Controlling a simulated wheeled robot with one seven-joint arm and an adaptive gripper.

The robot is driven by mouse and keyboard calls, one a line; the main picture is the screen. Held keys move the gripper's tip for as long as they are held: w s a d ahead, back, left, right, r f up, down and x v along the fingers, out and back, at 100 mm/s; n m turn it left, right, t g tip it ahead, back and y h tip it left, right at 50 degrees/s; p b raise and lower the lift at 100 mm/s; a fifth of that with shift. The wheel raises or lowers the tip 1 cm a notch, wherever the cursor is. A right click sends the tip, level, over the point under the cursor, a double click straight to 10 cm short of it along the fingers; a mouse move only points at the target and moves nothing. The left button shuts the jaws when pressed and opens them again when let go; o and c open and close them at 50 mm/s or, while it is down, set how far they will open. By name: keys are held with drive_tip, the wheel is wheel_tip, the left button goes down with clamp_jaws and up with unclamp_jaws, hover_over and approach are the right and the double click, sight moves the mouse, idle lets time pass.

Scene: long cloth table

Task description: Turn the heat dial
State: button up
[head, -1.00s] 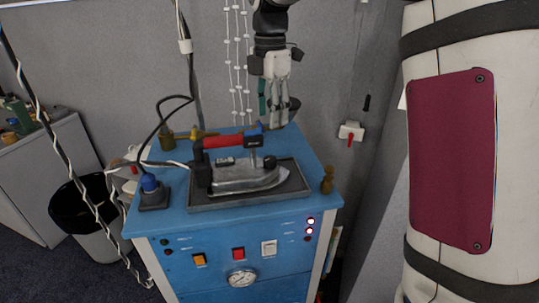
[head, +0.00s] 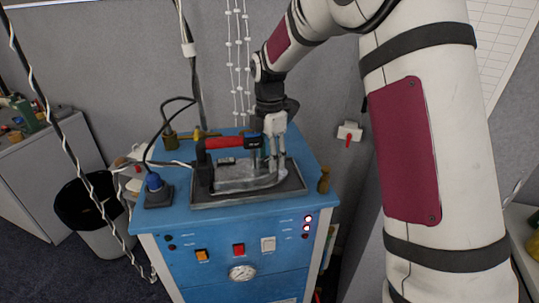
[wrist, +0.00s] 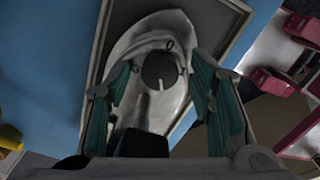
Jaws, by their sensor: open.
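The iron (head: 235,183) with a red and black handle (head: 224,142) rests on a dark tray on the blue cabinet. In the wrist view the iron's grey body (wrist: 170,28) shows with a round dark dial (wrist: 160,70) bearing a white mark. I take this as the heat dial. My gripper (head: 265,166) is open and points down over the front part of the iron. In the wrist view its green-padded fingers stand either side of the dial, with gaps between. In the head view the fingers hide the dial, and whether they touch the iron is unclear.
The dark tray (head: 203,203) has a raised rim. The cabinet front (head: 198,279) carries buttons, lights and a gauge (head: 242,273). A black bin (head: 87,203) stands left.

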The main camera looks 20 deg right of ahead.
clamp_jaws()
drive_tip(key=shift+m+b, duration=0.4)
drive_tip(key=shift+m, duration=2.5)
unclamp_jaws()
